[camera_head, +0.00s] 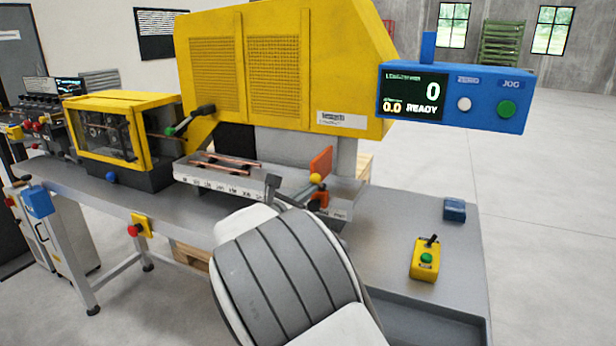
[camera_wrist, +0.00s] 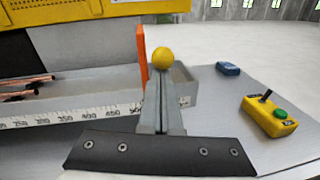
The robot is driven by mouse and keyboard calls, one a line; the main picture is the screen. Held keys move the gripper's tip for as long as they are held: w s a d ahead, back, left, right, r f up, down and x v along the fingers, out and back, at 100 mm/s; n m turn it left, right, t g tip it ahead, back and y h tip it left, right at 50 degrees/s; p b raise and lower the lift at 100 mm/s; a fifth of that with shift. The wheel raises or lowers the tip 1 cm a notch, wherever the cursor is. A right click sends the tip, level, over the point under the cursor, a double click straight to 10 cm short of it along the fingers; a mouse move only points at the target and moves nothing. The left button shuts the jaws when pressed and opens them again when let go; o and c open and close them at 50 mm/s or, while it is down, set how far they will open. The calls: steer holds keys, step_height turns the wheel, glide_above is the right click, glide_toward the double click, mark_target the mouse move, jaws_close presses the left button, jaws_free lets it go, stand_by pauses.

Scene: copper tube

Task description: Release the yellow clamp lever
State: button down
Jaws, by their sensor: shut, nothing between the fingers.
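The clamp lever's round yellow knob (camera_head: 316,178) shows beside the upright orange plate (camera_head: 321,160), at the right end of the ruled trough. In the wrist view the yellow knob (camera_wrist: 161,57) appears just past the tips of my gripper (camera_wrist: 159,78), in line with them. My gripper's fingers are together with nothing between them. The fingers hide the lever's arm below the knob, and I cannot tell whether they touch the knob. The orange plate (camera_wrist: 141,56) stands just left of the knob. In the head view my arm covers most of the gripper.
Copper tubes (camera_head: 225,163) lie in the trough (camera_head: 222,183) to the left. The yellow machine housing (camera_head: 280,70) rises behind. A yellow control box (camera_head: 425,260) and a small blue block (camera_head: 455,210) sit on the bench to the right, with bare bench around them.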

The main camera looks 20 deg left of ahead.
mark_target(311, 177)
steer(key=r+g+p, duration=0.1)
steer(key=p, duration=0.1)
steer(key=r+g+p, duration=0.1)
steer(key=p, duration=0.1)
steer(key=shift+w+d+r+p, duration=0.1)
steer(key=shift+w+r+p, duration=0.2)
steer(key=shift+p, duration=0.1)
steer(key=g+p, duration=0.1)
steer(key=p, duration=0.3)
steer(key=shift+w+r+g+y, duration=0.2)
steer(key=shift+w+g+y, duration=0.1)
steer(key=shift+w+g, duration=0.1)
steer(key=shift+w+r+p, duration=0.35)
steer(key=shift+w+p, duration=0.15)
steer(key=shift+w, duration=0.05)
steer(key=shift+w+r, duration=0.1)
steer(key=shift+r, duration=0.1)
